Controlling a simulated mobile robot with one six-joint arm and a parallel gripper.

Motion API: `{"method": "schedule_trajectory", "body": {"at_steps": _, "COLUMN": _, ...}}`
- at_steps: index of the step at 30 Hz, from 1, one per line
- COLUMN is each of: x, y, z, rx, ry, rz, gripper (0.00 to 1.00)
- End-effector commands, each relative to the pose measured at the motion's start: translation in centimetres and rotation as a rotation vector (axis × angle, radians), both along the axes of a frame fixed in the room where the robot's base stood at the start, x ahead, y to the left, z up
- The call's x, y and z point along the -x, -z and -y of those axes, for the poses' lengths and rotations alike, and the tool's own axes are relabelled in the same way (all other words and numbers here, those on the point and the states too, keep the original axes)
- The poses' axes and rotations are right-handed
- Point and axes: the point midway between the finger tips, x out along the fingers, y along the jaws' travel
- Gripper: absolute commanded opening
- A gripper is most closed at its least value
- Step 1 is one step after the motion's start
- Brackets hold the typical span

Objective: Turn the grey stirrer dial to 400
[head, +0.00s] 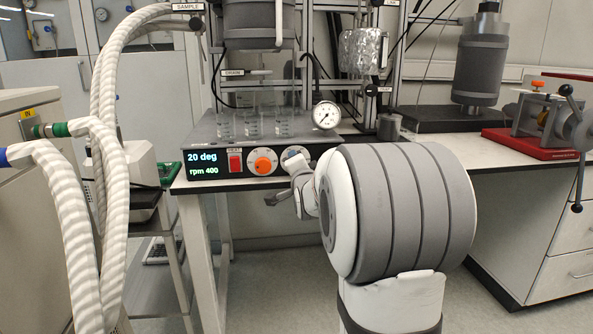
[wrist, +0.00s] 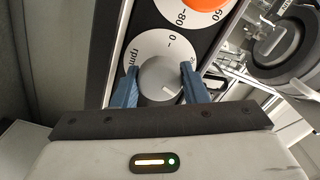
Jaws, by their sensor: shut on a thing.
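The grey stirrer dial (wrist: 160,79) sits on a white round scale marked rpm and 0 in the wrist view. The two blue fingers of my gripper (wrist: 157,74) are on either side of it and shut on it. A small pale mark shows on its face near the right finger. In the head view my gripper (head: 298,171) reaches the dial on the front panel, and the dial is partly hidden. The display (head: 203,165) on the panel reads 20 deg and rpm 400.
The orange dial (head: 263,162) is close beside the grey one, with a red switch (head: 235,161) to its left. Glass beakers (head: 254,124) and a pressure gauge (head: 326,115) stand above the panel. White hoses (head: 100,170) hang at the left.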

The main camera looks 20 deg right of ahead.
Motion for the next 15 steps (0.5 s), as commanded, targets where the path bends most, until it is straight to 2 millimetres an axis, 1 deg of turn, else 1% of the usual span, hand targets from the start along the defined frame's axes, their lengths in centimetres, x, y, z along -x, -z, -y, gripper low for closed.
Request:
{"method": "schedule_trajectory", "body": {"at_steps": 6, "x": -0.02, "y": 0.17, "z": -0.07, "rx": -0.113, "ry": -0.002, "rz": 0.032, "gripper": 0.17}}
{"method": "schedule_trajectory", "body": {"at_steps": 15, "x": -0.04, "y": 0.11, "z": -0.08, "rx": -0.184, "ry": -0.001, "rz": 0.051, "gripper": 0.17}}
